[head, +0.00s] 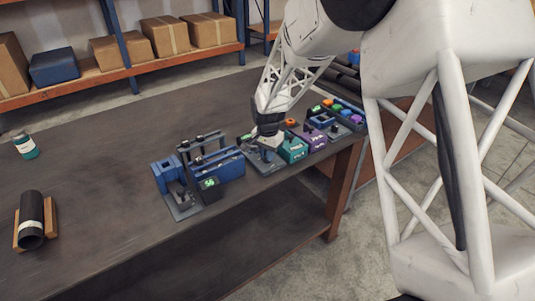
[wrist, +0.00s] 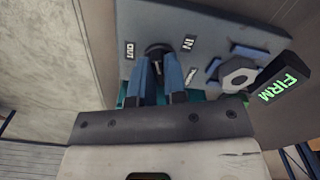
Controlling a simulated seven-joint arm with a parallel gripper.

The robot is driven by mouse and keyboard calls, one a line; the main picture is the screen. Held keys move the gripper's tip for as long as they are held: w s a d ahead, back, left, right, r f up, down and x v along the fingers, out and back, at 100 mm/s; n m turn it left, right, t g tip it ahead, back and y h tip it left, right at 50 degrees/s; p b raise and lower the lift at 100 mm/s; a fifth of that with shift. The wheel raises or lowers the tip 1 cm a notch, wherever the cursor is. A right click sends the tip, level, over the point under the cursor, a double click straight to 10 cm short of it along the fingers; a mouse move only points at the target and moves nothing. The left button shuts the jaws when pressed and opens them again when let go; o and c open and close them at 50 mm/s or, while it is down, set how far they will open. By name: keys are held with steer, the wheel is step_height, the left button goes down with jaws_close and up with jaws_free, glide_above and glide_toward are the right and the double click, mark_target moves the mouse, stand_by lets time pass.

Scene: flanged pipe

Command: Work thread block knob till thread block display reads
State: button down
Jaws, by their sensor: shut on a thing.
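The thread block (wrist: 205,25) is a grey plate with a hex nut (wrist: 238,75) on it and the labels OUT and IN beside its dark knob (wrist: 158,50). Its black display (wrist: 284,89) reads FIRM in green in the wrist view. My gripper (wrist: 160,70) has its two blue fingers shut on the knob, between the two labels. In the head view my gripper (head: 268,140) is down at the grey block (head: 262,162) near the table's front edge and hides the knob there.
A blue fixture (head: 215,166) with a display (head: 209,184) reading about 56 stands left of my gripper. Teal (head: 293,149) and purple (head: 313,137) boxes stand close on the right. A black pipe (head: 31,215) lies in a wooden cradle at far left. The table's middle is clear.

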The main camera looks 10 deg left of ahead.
steer(key=c, duration=1.2)
jaws_free()
steer(key=shift+o, duration=0.2)
steer(key=shift+r, duration=0.15)
steer(key=shift+r, duration=3.8)
steer(key=shift+d, duration=0.1)
